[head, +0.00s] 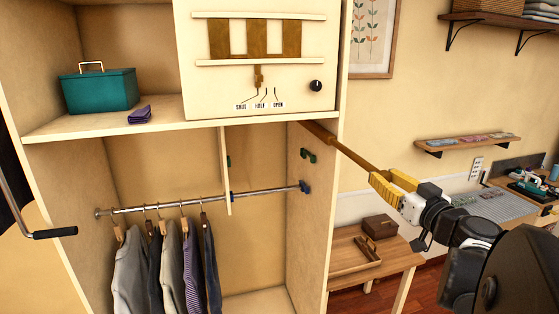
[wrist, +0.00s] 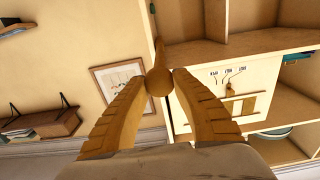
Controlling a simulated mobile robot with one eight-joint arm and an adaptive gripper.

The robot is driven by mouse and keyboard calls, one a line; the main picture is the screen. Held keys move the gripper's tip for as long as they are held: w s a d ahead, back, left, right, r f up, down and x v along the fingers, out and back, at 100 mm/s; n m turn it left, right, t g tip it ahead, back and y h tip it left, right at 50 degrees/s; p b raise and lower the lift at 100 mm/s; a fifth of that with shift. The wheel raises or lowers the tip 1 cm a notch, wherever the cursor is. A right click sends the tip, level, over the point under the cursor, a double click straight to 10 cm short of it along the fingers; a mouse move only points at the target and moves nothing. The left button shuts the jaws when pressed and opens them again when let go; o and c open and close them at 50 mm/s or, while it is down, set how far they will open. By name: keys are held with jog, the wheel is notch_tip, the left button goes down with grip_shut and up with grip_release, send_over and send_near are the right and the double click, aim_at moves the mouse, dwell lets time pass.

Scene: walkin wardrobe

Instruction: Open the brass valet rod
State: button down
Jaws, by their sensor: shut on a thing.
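The brass valet rod (head: 345,152) sticks out of the wardrobe's right side, just under the shelf, and slants toward the lower right of the head view. My gripper (head: 378,178) is at the rod's outer end, with its yellow fingers closed around it. In the wrist view the rod's round end knob (wrist: 159,82) sits between the two fingertips (wrist: 158,76), and the shaft runs away behind it. The fingers hide the sides of the knob, and the head view does not show the knob clearly.
The wardrobe's right side panel (head: 315,210) stands left of my arm. Hanging clothes (head: 170,265) fill the lower left bay. A small wooden table (head: 350,278) with a tray and a brown box is below my gripper. A wall ledge (head: 468,145) is at right.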

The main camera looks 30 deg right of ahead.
jog(key=shift+v, duration=1.1)
jog(key=c, duration=1)
grip_release()
jog(key=shift+r, duration=0.1)
notch_tip(320, 180, up, 10)
